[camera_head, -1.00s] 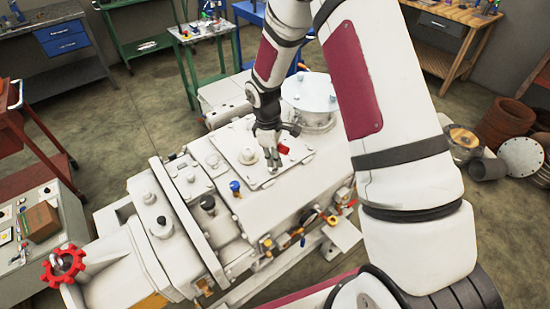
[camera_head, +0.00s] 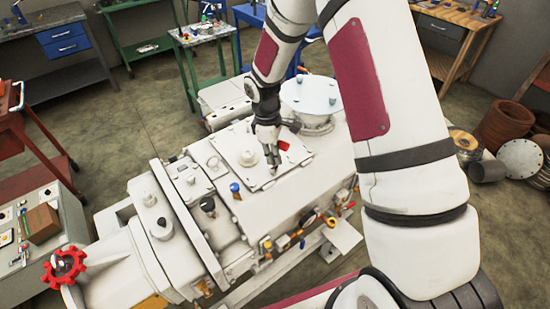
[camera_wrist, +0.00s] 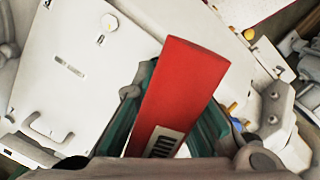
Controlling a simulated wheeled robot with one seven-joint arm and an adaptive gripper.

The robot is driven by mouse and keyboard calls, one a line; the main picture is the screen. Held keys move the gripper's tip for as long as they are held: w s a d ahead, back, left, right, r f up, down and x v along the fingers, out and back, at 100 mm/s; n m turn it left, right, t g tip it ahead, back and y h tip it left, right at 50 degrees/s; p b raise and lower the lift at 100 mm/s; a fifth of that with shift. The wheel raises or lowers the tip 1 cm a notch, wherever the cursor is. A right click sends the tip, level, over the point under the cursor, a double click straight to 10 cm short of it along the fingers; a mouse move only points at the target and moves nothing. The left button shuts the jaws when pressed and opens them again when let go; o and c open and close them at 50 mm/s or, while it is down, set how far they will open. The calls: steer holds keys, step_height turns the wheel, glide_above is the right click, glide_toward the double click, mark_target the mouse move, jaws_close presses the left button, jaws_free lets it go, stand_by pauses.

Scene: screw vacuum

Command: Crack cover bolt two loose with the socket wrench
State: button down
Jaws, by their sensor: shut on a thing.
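My gripper (camera_head: 270,151) is shut on the socket wrench, whose red handle (camera_wrist: 185,90) sticks up between the teal-padded fingers in the wrist view. In the head view the red handle (camera_head: 283,146) shows beside the fingers. The wrench's lower end is close to the front-right edge of the square cover plate (camera_head: 236,142) on the pump. The cover plate (camera_wrist: 75,70) fills the left of the wrist view, with small bolts near its edge. The socket end and any bolt under it are hidden or too small to tell, so I cannot see whether they touch.
The white pump body (camera_head: 310,180) lies under my arm. A round flanged lid (camera_head: 309,95) stands behind the cover. A blue-capped fitting (camera_head: 235,188) and a black knob (camera_head: 207,203) stand up nearby. A red handwheel (camera_head: 64,265) is at the lower left.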

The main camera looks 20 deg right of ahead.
steer(key=shift+r, duration=0.4)
steer(key=shift+w+r, duration=0.1)
steer(key=shift+r, duration=0.2)
step_height(320, 180, up, 3)
steer(key=m, duration=0.3)
steer(key=shift+r+m, duration=0.1)
steer(key=shift+m, duration=0.2)
steer(key=shift+a+b, duration=0.1)
steer(key=shift+b, duration=0.2)
steer(key=shift+f+b, duration=0.6)
steer(key=shift+f, duration=2.2)
steer(key=shift+f, duration=0.65)
